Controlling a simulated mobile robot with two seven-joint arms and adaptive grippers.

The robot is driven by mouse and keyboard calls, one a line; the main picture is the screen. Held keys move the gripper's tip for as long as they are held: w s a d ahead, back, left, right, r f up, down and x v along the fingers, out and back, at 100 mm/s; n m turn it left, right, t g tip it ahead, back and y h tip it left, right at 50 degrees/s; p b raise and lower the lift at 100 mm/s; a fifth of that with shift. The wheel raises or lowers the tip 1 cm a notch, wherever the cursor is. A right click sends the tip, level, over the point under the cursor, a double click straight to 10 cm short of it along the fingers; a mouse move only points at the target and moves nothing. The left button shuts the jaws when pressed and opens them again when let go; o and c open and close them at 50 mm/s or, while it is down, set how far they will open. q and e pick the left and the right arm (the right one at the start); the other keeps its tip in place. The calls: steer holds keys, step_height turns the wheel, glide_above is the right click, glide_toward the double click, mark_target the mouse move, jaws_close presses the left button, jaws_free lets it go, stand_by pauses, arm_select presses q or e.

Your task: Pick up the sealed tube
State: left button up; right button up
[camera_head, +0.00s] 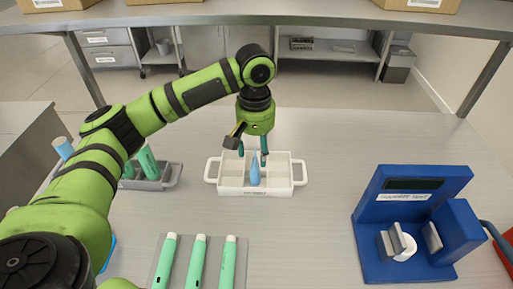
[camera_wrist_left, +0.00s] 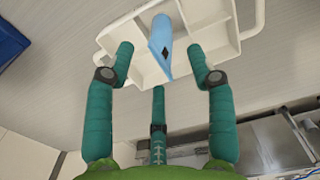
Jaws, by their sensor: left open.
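A light blue tube (camera_head: 255,172) stands upright in a middle compartment of the white handled tray (camera_head: 228,189), its narrow end up. It also shows in the left wrist view (camera_wrist_left: 161,40), with a small black mark on its side. My left gripper (camera_head: 252,153) is above the tray, pointing down, close over the blue tube. Its teal fingers (camera_wrist_left: 160,58) are spread apart, with the tube beyond them and nothing between them. I cannot tell whether a finger touches the tube. My right gripper is not in view.
Several green tubes with pale caps (camera_head: 199,262) lie on a grey mat at the front. A grey tray (camera_head: 168,180) with green tubes stands at left, partly behind my arm. A blue machine (camera_head: 413,184) with metal jaws is at right. The table between is clear.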

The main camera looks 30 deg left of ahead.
mark_target(255, 166)
arm_select(q)
steer(key=shift+a+r, duration=0.15)
steer(key=shift+r, duration=0.05)
steer(key=shift+s+f+p, duration=0.15)
steer(key=shift+f+p, duration=0.05)
steer(key=shift+f, duration=0.5)
steer(key=shift+s+f+p, duration=0.15)
steer(key=shift+f, duration=0.5)
step_height(255, 166, down, 4)
steer(key=shift+w+r, duration=0.15)
steer(key=shift+r, duration=0.1)
steer(key=shift+f, duration=0.2)
jaws_close()
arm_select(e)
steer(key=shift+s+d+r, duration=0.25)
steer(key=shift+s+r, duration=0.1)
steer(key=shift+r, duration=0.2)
